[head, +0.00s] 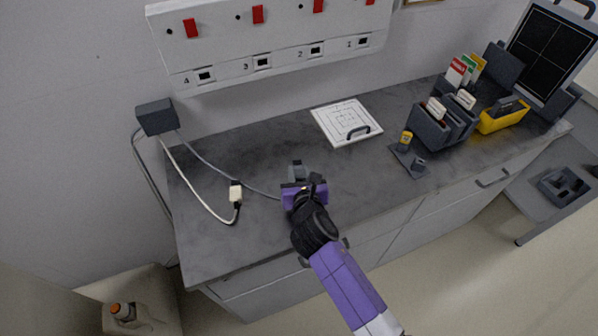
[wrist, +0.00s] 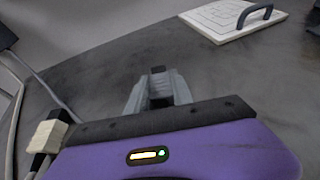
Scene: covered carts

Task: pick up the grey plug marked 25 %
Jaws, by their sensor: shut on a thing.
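My gripper (head: 298,170) is low over the left part of the grey counter, its fingers pointing toward the wall. In the wrist view its fingers (wrist: 158,88) are closed around a small dark grey piece, which I take to be the grey plug (wrist: 159,92). The plug is mostly hidden by the fingers, and its 25 % mark cannot be read. A grey cable (head: 235,180) runs from the dark wall box (head: 156,117) to the gripper. A cream plug (head: 235,193) on a white cable lies on the counter to the gripper's left; it also shows in the wrist view (wrist: 48,135).
A white board with a handle (head: 346,122) lies behind and right of my gripper. A dark holder (head: 442,127) and a yellow bin (head: 502,116) stand farther right. A white panel with numbered sockets (head: 270,45) hangs above. The counter's middle front is clear.

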